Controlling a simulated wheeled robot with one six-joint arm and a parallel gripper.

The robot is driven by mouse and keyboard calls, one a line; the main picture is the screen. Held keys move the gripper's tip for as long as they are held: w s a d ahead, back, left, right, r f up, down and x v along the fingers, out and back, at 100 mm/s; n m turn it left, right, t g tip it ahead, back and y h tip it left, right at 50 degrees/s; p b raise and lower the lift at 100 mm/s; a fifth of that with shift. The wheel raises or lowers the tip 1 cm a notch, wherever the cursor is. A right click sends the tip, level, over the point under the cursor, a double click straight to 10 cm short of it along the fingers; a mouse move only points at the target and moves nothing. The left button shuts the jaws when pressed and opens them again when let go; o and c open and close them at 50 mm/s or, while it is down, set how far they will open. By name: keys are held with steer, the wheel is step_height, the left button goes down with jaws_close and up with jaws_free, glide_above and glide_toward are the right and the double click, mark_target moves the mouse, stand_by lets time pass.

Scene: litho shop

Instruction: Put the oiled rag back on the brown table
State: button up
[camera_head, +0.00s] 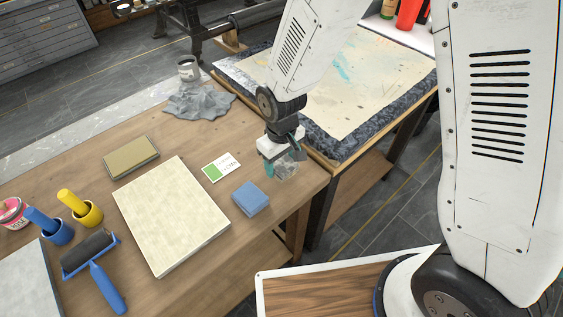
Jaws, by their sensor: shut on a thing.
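The brown table (235,284) fills the left and middle of the head view. A crumpled grey cloth (199,102) lies on its far part, by a small tin; I cannot tell if this is the oiled rag. My gripper (283,168) points down near the table's right edge. It is shut on a small pale grey, see-through-looking thing (287,169), with a teal patch beside it. This held thing is too small and partly hidden to name, and I cannot tell if it touches the table.
A white card (227,164) and blue block (250,197) lie close left of my gripper. A pale slab (171,214), an olive box (131,157) and a blue-handled roller (103,281) are farther left. A paint-stained bench (340,85) adjoins at right.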

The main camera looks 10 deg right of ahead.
mark_target(279, 164)
steer(key=f, duration=0.3)
steer(key=shift+s+a, duration=0.35)
steer(key=shift+w+d+f, duration=0.1)
steer(key=shift+d+f, duration=0.1)
steer(key=shift+d, duration=0.05)
steer(key=shift+f, duration=0.15)
steer(key=o, duration=0.9)
steer(key=shift+o, duration=0.2)
step_height(279, 164, up, 12)
steer(key=shift+r, duration=0.25)
